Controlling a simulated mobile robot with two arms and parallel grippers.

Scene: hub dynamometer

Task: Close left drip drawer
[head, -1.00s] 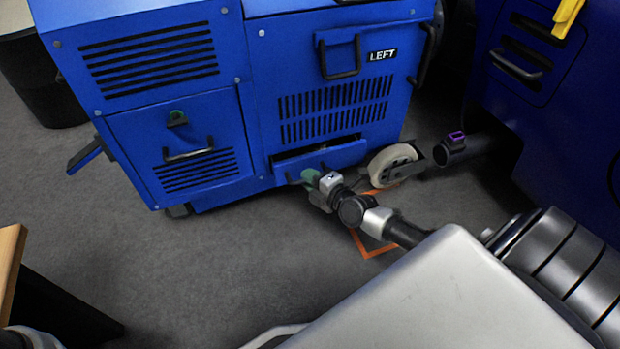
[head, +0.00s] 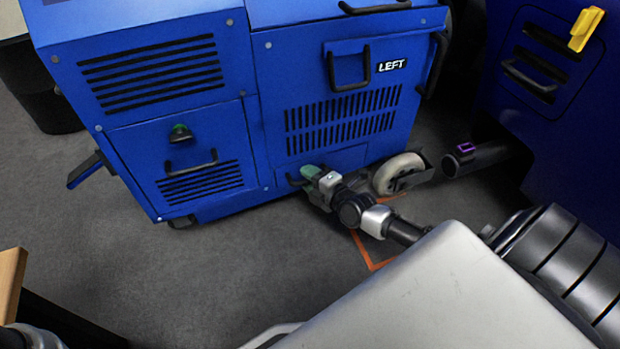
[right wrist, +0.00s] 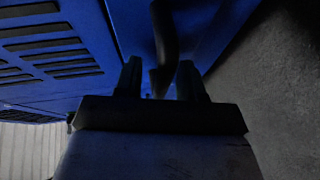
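The left drip drawer (head: 345,159) is the low blue front at the foot of the blue unit marked LEFT (head: 392,65). Its front looks flush with the panel, and no dark gap shows above it. My right gripper (head: 308,174) is at the drawer front, by its dark handle, and hides part of it. In the right wrist view, the dark handle (right wrist: 165,40) reaches between the two fingers of my right gripper (right wrist: 160,78). The fingers stand apart, with a gap beside the handle. My left gripper is not in view.
A pale caster wheel (head: 398,174) stands just right of the drawer. A dark pipe with a purple clip (head: 466,150) juts from another blue unit (head: 545,110) at right. A wooden edge (head: 10,280) is at lower left.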

